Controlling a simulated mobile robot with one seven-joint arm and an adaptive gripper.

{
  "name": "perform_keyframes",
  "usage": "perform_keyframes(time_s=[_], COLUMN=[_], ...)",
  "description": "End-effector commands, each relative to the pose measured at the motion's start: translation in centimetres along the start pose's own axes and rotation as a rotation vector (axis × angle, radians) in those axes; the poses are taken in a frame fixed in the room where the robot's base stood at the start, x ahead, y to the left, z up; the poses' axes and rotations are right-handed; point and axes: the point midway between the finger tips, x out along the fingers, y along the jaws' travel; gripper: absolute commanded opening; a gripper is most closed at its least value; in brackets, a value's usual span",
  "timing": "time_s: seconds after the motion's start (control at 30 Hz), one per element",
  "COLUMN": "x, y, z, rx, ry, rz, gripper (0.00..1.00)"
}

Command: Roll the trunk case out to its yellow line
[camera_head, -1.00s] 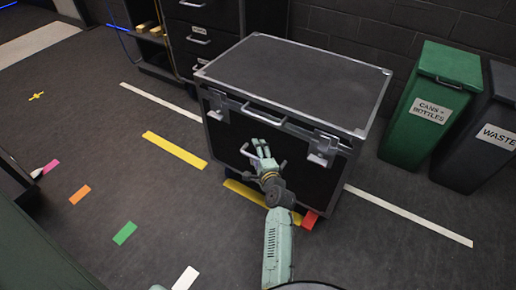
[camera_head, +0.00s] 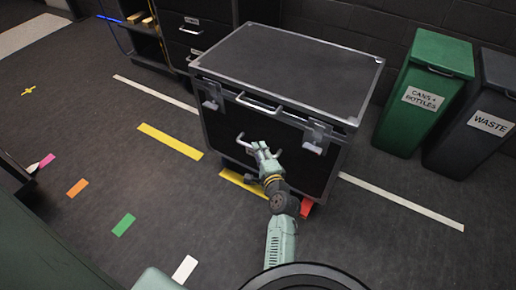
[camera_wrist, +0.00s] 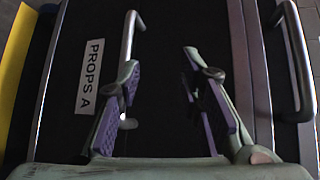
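The trunk case (camera_head: 290,62) is a black box with metal edges, standing upright on the floor in the middle of the head view. Its front carries latches, an upper handle (camera_head: 259,103) and a lower pull bar (camera_head: 241,139). The wrist view shows its "PROPS A" label (camera_wrist: 91,76) and the pull bar (camera_wrist: 132,38). My gripper (camera_head: 262,148) is at the front face by the lower bar. In the wrist view its purple-padded fingers (camera_wrist: 160,88) are apart, with the bar close inside the left finger. One yellow line (camera_head: 170,141) lies left of the case; another yellow strip (camera_head: 243,184) lies along its front foot.
A red marker (camera_head: 306,208) lies by the case's front right corner. White lines (camera_head: 402,201) run along the floor on both sides. Green (camera_head: 428,95) and grey (camera_head: 478,125) bins stand right, a drawer cabinet (camera_head: 191,25) behind left. The left floor is open, with coloured tape marks.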

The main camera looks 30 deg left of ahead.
Motion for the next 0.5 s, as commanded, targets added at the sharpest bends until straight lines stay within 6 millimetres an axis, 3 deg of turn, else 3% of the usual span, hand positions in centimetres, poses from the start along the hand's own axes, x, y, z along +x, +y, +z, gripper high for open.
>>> perform_keyframes(time_s=[0.5], x=[-3.1], y=[0.3], z=[0.1], rx=[0.000], ry=[-0.001], rz=[0.001], gripper=[0.33])
